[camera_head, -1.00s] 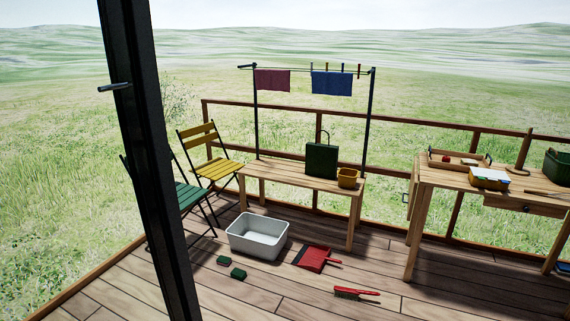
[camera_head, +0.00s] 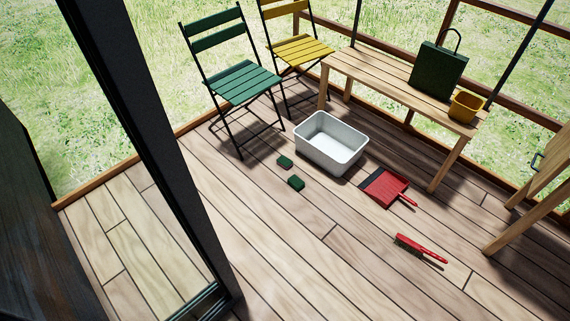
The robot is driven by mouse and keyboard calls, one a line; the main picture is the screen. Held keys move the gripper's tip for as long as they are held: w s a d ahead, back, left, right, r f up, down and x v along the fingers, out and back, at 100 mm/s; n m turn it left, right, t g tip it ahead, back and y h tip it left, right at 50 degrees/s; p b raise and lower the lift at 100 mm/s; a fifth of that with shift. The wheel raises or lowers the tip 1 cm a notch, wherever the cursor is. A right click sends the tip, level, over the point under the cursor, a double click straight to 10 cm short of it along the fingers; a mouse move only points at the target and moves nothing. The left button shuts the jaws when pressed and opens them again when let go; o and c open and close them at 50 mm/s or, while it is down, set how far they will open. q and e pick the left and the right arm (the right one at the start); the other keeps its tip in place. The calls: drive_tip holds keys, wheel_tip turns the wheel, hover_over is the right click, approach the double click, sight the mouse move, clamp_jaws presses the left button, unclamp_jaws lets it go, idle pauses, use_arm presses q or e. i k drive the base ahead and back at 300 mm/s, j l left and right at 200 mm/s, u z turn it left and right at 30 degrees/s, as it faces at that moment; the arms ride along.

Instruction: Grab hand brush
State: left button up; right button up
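The red hand brush (camera_head: 421,248) lies on the wooden deck at the lower right of the head view. Its dark bristles show along its left part, and its thin handle end points right. A red dustpan (camera_head: 385,187) lies on the deck just behind it, apart from it. Neither of my grippers shows in the view.
A dark door frame (camera_head: 160,150) stands at the left. A bench (camera_head: 400,83), a green chair (camera_head: 240,80) and a yellow chair (camera_head: 300,48) stand behind. The deck before the brush is clear.

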sight(405, 240)
drive_tip(key=z, duration=1.45)
drive_tip(key=i+l, duration=0.1)
drive_tip(key=i, duration=0.35)
drive_tip(key=i+j, duration=0.3)
drive_tip(key=i, duration=0.2)
drive_tip(key=i+j+z, duration=0.1)
drive_tip(key=i+j, duration=0.25)
drive_tip(key=i, duration=0.1)
